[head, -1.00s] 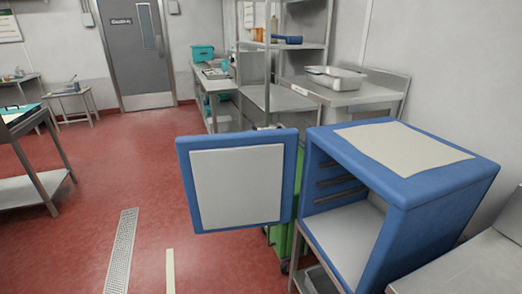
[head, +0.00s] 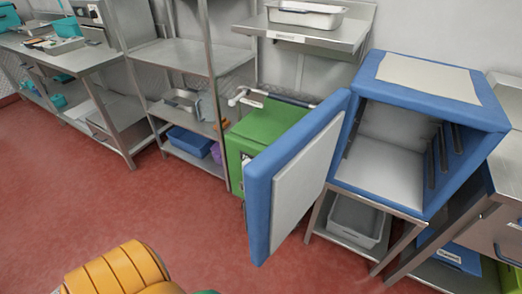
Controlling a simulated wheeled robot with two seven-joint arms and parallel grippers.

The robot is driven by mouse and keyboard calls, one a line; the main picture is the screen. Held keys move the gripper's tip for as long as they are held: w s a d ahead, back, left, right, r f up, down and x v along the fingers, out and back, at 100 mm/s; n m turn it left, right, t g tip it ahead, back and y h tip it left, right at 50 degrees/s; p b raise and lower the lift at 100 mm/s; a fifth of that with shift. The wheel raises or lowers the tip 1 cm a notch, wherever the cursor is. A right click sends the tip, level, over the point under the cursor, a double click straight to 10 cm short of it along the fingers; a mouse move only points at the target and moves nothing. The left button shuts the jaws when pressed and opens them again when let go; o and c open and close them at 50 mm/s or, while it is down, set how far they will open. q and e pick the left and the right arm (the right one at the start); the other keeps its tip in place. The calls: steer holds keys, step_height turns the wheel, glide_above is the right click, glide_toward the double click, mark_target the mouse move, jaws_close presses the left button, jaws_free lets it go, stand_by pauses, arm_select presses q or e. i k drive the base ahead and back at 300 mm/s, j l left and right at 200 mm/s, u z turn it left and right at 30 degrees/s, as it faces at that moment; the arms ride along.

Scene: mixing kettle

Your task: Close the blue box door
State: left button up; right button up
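The blue box (head: 492,112) stands on a metal stand at the right, with its front open toward me. Its inside is pale and empty, with dark rails on the side wall. The blue door (head: 258,217) hangs wide open from the box's left edge and swings out toward me. Its pale inner panel (head: 306,180) faces right. An orange part of my own body shows at the bottom left. Neither gripper is in view.
A green cart (head: 250,135) stands behind the door. A metal shelf rack (head: 185,58) and a long steel table (head: 75,55) line the wall. A steel counter (head: 488,225) adjoins the box at the right. The red floor left of the door is clear.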

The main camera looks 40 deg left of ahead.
mark_target(282, 183)
steer(key=j+z, duration=0.25)
steer(key=j, duration=0.65)
steer(key=j+z, duration=0.3)
steer(key=j, duration=0.65)
steer(key=i+j+z, duration=0.1)
steer(key=i+j, duration=0.1)
steer(key=j, duration=0.1)
